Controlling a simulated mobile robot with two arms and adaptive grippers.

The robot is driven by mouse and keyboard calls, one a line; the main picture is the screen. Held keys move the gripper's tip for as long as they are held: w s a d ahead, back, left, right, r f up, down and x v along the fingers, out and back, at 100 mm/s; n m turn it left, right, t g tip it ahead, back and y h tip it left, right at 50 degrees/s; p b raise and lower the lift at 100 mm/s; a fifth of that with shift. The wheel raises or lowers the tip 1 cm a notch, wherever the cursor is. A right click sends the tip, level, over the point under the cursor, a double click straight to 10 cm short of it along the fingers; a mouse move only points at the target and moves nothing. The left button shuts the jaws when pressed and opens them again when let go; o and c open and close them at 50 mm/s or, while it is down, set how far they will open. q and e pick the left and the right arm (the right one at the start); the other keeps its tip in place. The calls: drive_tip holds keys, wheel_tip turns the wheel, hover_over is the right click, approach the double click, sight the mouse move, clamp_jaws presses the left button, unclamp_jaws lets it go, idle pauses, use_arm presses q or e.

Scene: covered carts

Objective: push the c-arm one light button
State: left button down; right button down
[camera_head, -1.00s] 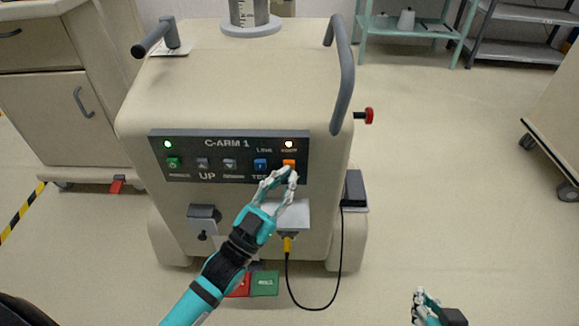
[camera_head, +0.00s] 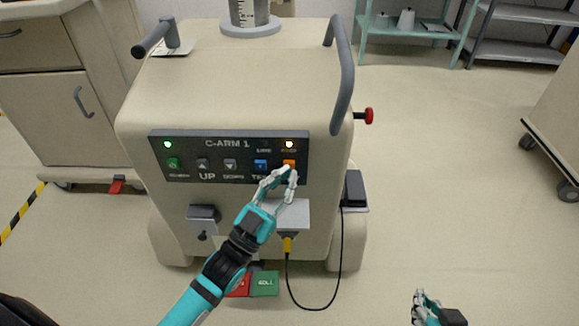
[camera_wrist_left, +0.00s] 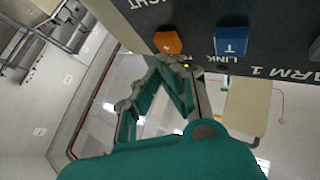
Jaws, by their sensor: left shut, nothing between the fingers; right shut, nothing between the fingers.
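The C-arm 1 cart (camera_head: 240,75) is a beige machine with a dark control panel (camera_head: 215,180) on its front. An orange button (camera_head: 289,163) is at the panel's right end, beside a blue button (camera_head: 260,165). A white lamp (camera_head: 289,144) glows above the orange one. My left gripper (camera_head: 282,173) is shut and empty, its fingertips just below the orange button in the head view. In the left wrist view the orange button (camera_wrist_left: 167,42) is just beyond the fingertips (camera_wrist_left: 172,68); contact cannot be told. My right gripper (camera_head: 420,298) is shut and empty at the lower right.
A grey handle (camera_head: 343,75) and a red knob (camera_head: 369,115) are at the cart's right side. A black cable (camera_head: 290,285) hangs below the panel. A beige cabinet (camera_head: 90,120) stands at left. Open floor (camera_head: 440,170) lies to the right.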

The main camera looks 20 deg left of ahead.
use_arm(q)
drive_tip(key=shift+w+a, duration=0.1)
drive_tip(key=shift+w, duration=0.25)
use_arm(e)
drive_tip(key=shift+s+d+f+g, duration=0.15)
drive_tip(key=shift+s+f+g, duration=0.15)
drive_tip(key=shift+s+f, duration=0.15)
use_arm(q)
drive_tip(key=shift+w+a, duration=0.1)
drive_tip(key=shift+w, duration=0.1)
drive_tip(key=shift+s+d+p, duration=0.2)
drive_tip(key=shift+s+p, duration=0.2)
drive_tip(key=shift+s, duration=0.25)
use_arm(e)
drive_tip(key=shift+s+d+f+g+h, duration=0.1)
drive_tip(key=shift+s+d+f+g, duration=0.15)
drive_tip(key=shift+s, duration=0.25)
drive_tip(key=shift+s+d+f+g+h, duration=0.1)
drive_tip(key=shift+s+d+f+g, duration=0.05)
drive_tip(key=shift+s+f+g, duration=0.35)
drive_tip(key=shift+s+d+f+g+h, duration=0.1)
drive_tip(key=shift+s+d+f+g, duration=0.1)
drive_tip(key=shift+s, duration=0.35)
use_arm(q)
drive_tip(key=shift+s, duration=0.1)
use_arm(e)
drive_tip(key=shift+r, duration=0.1)
